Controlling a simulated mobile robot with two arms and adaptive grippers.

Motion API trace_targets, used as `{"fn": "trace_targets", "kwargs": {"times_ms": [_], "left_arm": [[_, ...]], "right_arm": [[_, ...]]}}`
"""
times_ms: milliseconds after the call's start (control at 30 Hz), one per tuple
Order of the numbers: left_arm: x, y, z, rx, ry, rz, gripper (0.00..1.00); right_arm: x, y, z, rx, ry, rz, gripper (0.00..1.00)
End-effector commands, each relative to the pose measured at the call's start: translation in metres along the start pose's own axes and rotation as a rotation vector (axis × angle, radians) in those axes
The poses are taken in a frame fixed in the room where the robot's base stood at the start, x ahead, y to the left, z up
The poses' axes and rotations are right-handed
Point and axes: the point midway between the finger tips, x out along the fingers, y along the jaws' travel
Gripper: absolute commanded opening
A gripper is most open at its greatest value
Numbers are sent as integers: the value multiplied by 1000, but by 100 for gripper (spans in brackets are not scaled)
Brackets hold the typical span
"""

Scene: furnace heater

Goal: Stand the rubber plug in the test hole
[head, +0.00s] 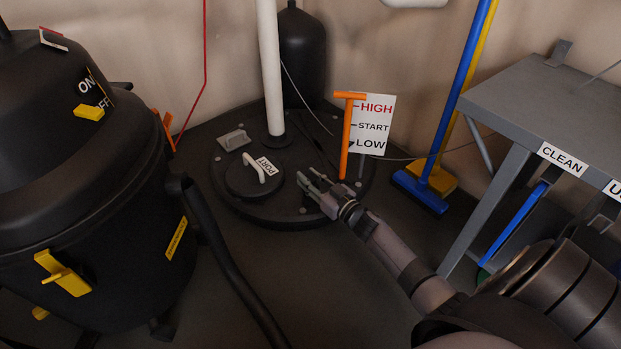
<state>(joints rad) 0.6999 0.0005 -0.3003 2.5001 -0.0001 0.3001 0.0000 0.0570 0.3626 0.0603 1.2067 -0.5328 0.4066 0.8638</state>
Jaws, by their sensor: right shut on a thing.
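My right gripper (315,181) reaches in from the lower right, low over the right part of the round black furnace top (235,206). It is shut on a small dark thing between its fingers, which I take to be the rubber plug; its shape is hard to make out against the black top. The fingers and the dark lid hide what lies right under them. I cannot make out the test hole. My left gripper is not in view.
A PORT cover (238,182) with a white handle lies left of the gripper. An orange lever (346,140) stands close behind it, by the HIGH/START/LOW sign (373,125). A white pipe (269,65) rises behind. A black vacuum (80,200) is left, a grey bench (540,95) right.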

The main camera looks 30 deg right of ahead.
Motion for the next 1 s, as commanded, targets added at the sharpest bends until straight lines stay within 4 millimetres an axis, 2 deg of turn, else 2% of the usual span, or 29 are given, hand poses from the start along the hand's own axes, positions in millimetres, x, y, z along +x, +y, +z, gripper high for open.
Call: {"fn": "trace_targets", "kwargs": {"times_ms": [800, 933, 967, 1000], "left_arm": [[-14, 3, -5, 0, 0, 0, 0], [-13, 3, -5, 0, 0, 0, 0], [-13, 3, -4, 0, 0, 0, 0], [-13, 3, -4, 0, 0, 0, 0]], "right_arm": [[0, 0, 21, 0, 1, -1, 0], [0, 0, 20, 0, 1, 0, 0], [0, 0, 20, 0, 1, 0, 27], [0, 0, 20, 1, 1, 0, 30]]}}
